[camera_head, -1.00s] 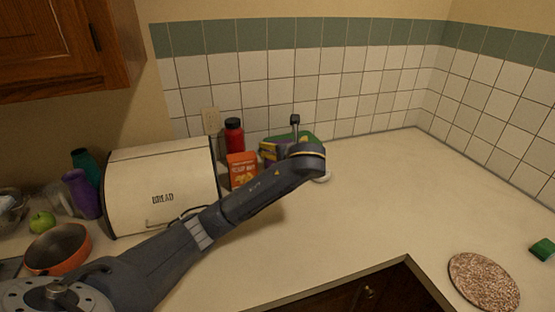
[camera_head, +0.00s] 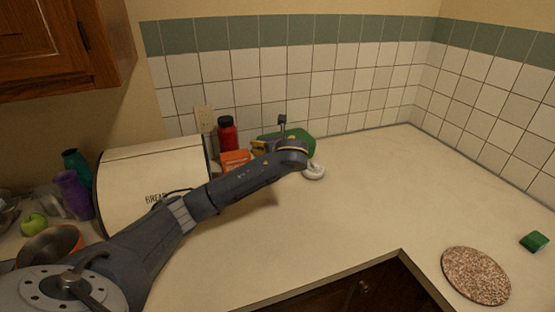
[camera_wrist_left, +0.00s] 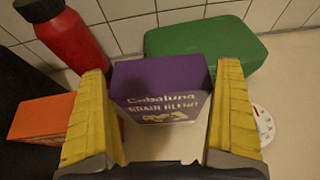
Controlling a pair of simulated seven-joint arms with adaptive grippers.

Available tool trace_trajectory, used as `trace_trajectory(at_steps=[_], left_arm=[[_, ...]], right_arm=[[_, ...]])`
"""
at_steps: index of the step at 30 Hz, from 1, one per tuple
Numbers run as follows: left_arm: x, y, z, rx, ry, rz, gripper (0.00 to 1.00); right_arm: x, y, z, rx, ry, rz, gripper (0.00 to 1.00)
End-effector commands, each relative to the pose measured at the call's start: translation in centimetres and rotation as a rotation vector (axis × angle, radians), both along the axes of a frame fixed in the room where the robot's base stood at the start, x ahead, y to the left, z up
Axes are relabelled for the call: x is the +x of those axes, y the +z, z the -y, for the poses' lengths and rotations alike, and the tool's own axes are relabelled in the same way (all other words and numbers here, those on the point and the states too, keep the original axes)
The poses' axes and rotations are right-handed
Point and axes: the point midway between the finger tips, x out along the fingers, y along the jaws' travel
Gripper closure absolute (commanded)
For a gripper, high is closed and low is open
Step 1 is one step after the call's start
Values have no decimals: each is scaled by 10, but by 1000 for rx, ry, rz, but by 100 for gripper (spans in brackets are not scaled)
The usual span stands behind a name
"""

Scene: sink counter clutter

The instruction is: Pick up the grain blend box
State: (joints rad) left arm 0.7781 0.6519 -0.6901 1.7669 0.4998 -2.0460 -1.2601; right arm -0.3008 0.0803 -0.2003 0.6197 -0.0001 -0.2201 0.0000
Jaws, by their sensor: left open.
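The grain blend box is purple with pale lettering and stands between my left gripper's fingers in the left wrist view (camera_wrist_left: 160,85). My left gripper (camera_wrist_left: 160,120) is open, with one yellow ribbed finger on each side of the box. A gap shows between the box's front and the gripper's palm; I cannot tell whether either finger touches it. In the head view my left gripper (camera_head: 264,147) is largely behind my own wrist, and the box is mostly hidden there. My right gripper is not in view.
A red bottle (camera_head: 227,134) and an orange box (camera_head: 235,160) stand left of the gripper. A green container (camera_head: 298,140) is behind, and a white round item (camera_head: 314,171) lies to the right. The bread box (camera_head: 150,180) is left; the counter's middle is clear.

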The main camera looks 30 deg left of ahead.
Motion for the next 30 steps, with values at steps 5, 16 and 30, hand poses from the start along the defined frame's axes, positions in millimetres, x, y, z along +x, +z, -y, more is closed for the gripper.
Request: trace_trajectory(at_steps=[5,16,30], left_arm=[[0,0,-1,-1,0,1,0],[0,0,0,0,0,1,37],[1,4,0,0,0,4,58]], right_arm=[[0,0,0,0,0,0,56],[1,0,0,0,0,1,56],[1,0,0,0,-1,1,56]])
